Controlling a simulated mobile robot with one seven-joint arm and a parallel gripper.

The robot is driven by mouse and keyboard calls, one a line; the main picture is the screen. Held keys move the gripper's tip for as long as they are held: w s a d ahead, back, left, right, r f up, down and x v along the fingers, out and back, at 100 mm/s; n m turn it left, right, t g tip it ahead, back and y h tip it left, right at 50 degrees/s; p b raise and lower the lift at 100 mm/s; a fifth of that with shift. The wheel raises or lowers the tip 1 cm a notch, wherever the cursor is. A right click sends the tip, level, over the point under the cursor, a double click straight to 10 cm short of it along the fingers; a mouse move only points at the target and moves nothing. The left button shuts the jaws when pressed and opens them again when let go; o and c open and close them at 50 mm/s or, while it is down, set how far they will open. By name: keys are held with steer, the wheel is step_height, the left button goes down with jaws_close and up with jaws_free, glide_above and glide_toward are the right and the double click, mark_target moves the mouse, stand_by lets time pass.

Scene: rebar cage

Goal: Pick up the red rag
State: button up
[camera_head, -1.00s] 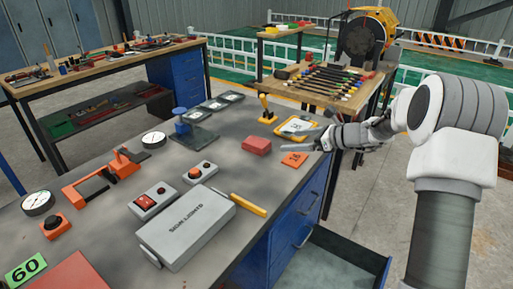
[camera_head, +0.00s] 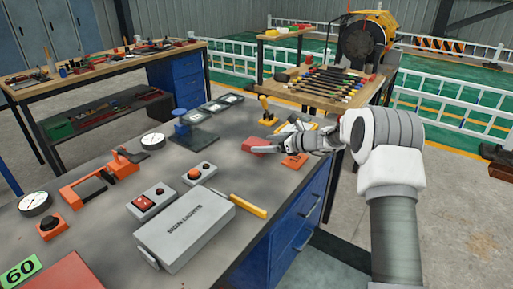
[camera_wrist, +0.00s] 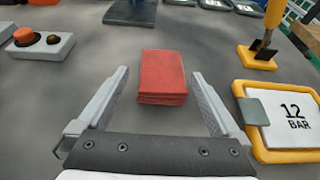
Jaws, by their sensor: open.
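The red rag (camera_wrist: 162,75) is a folded block lying on the grey workbench top. In the wrist view it is centred between and just ahead of the fingertips. In the head view the rag (camera_head: 254,145) is partly covered by my gripper (camera_head: 268,140). In the wrist view my gripper (camera_wrist: 160,78) is open, with one finger on each side of the rag and a visible gap on both sides. Nothing is held. Whether the fingers are at the rag's height is hard to tell.
A yellow-framed "12 BAR" board (camera_wrist: 285,115) lies close to the right finger. An orange tag (camera_head: 295,161) is beside the gripper. A grey button box (camera_wrist: 38,45) is at the far left. A grey "SIGN LIGHTS" box (camera_head: 186,229) stands nearer on the bench.

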mark_target(257, 142)
steer(key=x, duration=0.4)
steer(key=shift+w+a+f, duration=0.2)
steer(key=shift+w+f, duration=0.05)
steer(key=shift+w, duration=0.05)
steer(key=c, duration=1.2)
steer(key=shift+c, duration=0.2)
steer(key=shift+r, duration=0.15)
step_height(257, 142, up, 4)
steer(key=shift+r+p, duration=0.1)
steer(key=shift+p, duration=0.2)
steer(key=w+d+r+p, duration=0.5)
steer(key=w+d+r, duration=0.1)
steer(key=w+d, duration=0.1)
steer(key=shift+w+d+r, duration=0.2)
steer(key=shift+w+d, duration=0.05)
steer(key=shift+d, duration=0.5)
steer(key=shift+d, duration=0.15)
